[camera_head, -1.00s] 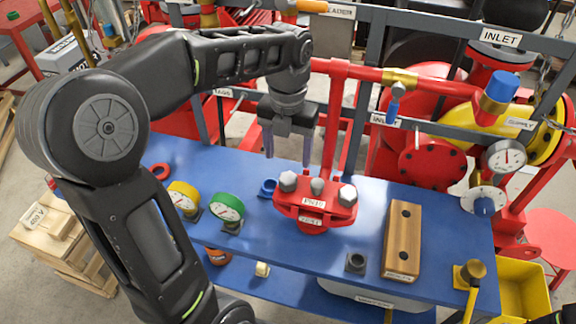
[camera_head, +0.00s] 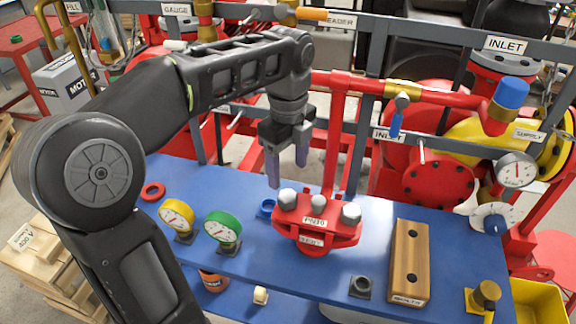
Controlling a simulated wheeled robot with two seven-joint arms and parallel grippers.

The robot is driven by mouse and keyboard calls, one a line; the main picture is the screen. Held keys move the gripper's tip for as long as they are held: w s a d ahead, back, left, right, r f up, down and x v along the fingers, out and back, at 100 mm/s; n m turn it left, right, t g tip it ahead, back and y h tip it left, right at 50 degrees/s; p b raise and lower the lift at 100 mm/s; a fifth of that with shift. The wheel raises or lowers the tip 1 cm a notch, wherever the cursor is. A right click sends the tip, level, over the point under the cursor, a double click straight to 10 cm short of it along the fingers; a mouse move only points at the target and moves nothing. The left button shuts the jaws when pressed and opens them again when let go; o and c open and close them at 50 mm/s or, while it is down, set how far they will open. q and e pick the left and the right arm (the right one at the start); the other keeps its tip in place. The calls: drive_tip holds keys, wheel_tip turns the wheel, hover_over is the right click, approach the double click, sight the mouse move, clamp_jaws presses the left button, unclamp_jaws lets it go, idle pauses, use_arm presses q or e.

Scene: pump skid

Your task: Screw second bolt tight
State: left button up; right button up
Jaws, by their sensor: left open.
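A red flange (camera_head: 312,226) with a white label stands on the blue bench. Silver bolt heads sit along its top: a left bolt (camera_head: 287,197), a middle bolt (camera_head: 319,198) and a right bolt (camera_head: 351,212). My left gripper (camera_head: 287,170) is open and points down just behind and above the left bolt. I see nothing between its fingers, and a gap to the bolt cannot be judged exactly. My right gripper is not in view.
A wooden block (camera_head: 408,262) with two dark holes lies right of the flange on the blue bench (camera_head: 372,236). Yellow (camera_head: 177,216) and green (camera_head: 223,228) gauges, a blue ring (camera_head: 267,207) and a red ring (camera_head: 153,190) stand left. A red pipe (camera_head: 332,135) rises behind the flange.

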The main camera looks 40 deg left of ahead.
sight(288, 196)
use_arm(q)
drive_tip(key=shift+f+b, duration=0.55)
drive_tip(key=shift+f, duration=0.05)
wheel_tip(288, 196, down, 2)
drive_tip(key=shift+f+b, duration=0.15)
drive_tip(key=shift+b, duration=0.8)
wheel_tip(288, 196, down, 3)
drive_tip(key=shift+p, duration=0.45)
drive_tip(key=shift+f, duration=0.7)
drive_tip(key=shift+c, duration=0.6)
